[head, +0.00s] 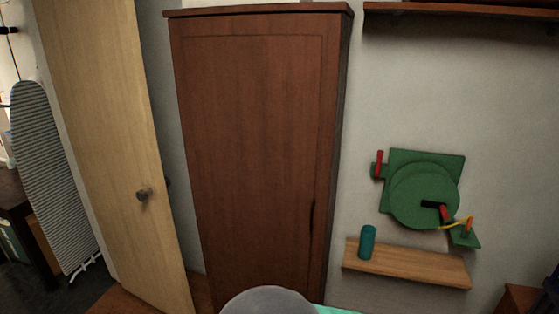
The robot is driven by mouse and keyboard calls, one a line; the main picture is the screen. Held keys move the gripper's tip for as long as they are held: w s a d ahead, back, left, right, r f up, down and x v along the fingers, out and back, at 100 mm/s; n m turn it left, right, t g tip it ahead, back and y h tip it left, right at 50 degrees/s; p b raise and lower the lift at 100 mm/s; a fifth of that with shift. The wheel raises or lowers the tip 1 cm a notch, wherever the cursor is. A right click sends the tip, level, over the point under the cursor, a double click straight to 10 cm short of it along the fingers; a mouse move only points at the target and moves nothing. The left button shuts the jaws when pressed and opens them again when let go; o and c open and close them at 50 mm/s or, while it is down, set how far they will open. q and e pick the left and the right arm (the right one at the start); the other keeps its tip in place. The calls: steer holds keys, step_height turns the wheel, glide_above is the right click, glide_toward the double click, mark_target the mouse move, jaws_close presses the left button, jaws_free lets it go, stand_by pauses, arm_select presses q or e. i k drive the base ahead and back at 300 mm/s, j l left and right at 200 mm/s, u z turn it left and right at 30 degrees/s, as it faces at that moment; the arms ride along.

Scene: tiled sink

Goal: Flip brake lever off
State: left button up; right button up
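A green wall-mounted device (425,190) with a round front disc is on the wall at the right. A short red lever (379,160) points upward at its left side. A red and black handle (444,212) is on the disc. A yellow and orange piece (466,224) is at the lower right, beside a green bracket. I cannot tell from the view which of these is the brake lever. Neither of my grippers is in view.
A wooden shelf (410,264) with a teal cylinder (367,242) is below the device. A tall brown cabinet (255,150) stands left of it. A light wooden door (110,130) and an ironing board (50,175) are farther left. Another shelf (460,12) is above.

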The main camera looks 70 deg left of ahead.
mark_target(380, 154)
steer(key=u, duration=1.6)
